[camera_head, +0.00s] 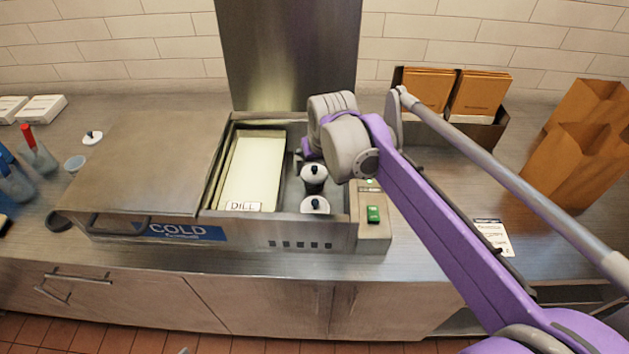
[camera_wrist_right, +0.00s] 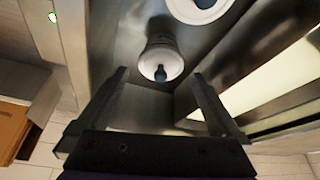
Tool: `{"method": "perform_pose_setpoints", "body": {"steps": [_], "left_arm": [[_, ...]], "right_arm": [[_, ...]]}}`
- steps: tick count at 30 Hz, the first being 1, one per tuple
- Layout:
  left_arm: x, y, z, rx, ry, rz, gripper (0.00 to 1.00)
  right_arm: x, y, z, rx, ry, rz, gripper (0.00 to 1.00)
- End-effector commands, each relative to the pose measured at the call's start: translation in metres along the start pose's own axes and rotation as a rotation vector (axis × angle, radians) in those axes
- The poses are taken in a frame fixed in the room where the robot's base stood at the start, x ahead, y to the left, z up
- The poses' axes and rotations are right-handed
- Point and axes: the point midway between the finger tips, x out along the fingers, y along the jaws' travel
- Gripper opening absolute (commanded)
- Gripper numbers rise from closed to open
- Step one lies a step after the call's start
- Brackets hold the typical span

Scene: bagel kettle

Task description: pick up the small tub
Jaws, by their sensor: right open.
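Two small tubs with white lids and dark knobs stand in the cold well: one farther back (camera_head: 314,172) and one nearer the front (camera_head: 315,205). In the right wrist view, one tub (camera_wrist_right: 161,62) shows ahead of my fingers, and a second lid (camera_wrist_right: 200,8) is cut by the top edge. My right gripper (camera_wrist_right: 160,76) is open, with a fingertip to either side of the nearer tub's lid in that view. It holds nothing. In the head view my wrist (camera_head: 345,150) partly hides the gripper at the back tub.
A long cream pan (camera_head: 253,165) labelled DILL fills the well's left side. The well's metal walls stand close around the tubs. A green switch (camera_head: 373,214) is at the right.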

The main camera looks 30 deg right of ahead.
Motion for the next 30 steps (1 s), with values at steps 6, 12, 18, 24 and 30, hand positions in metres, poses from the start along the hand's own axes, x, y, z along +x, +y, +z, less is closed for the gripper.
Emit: {"method": "perform_pose_setpoints", "body": {"steps": [6,12,18,24,30], "left_arm": [[0.001,0.0,0.001,0.0,0.0,0.0,1.0],[0.002,0.0,0.002,0.0,-0.001,0.0,1.0],[0.002,0.0,0.002,0.0,-0.001,0.0,1.0],[0.002,0.0,0.002,0.0,-0.001,0.0,1.0],[0.002,0.0,0.002,0.0,-0.001,0.0,1.0]], "right_arm": [[0.022,-0.001,-0.001,0.0,0.0,0.0,1.0],[0.05,-0.001,-0.001,0.0,0.0,0.0,1.0],[0.056,-0.001,-0.001,0.0,0.0,0.0,1.0],[0.055,-0.001,-0.001,0.0,0.0,0.0,0.84],[0.055,-0.001,-0.001,0.0,0.0,0.0,0.48]]}}
